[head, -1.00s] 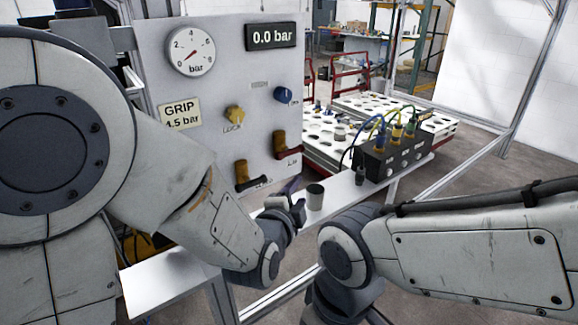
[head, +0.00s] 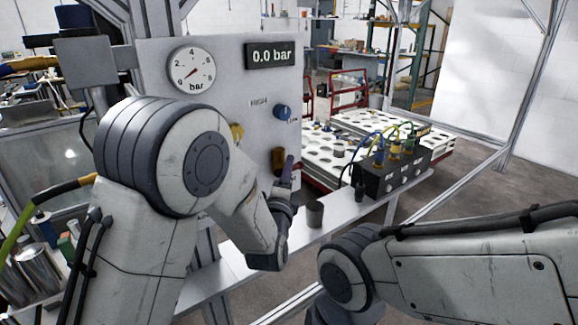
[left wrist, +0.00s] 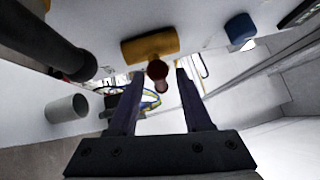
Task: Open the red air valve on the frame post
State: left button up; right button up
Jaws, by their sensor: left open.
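The frame post is mostly behind my left arm. My right gripper is out of view; only its arm shows.
A grey cup (head: 315,214) and a black connector box (head: 392,177) with cables stand on the ledge below.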

pick_arm(q)
jog(key=shift+w, duration=0.5)
jog(key=shift+c, duration=0.2)
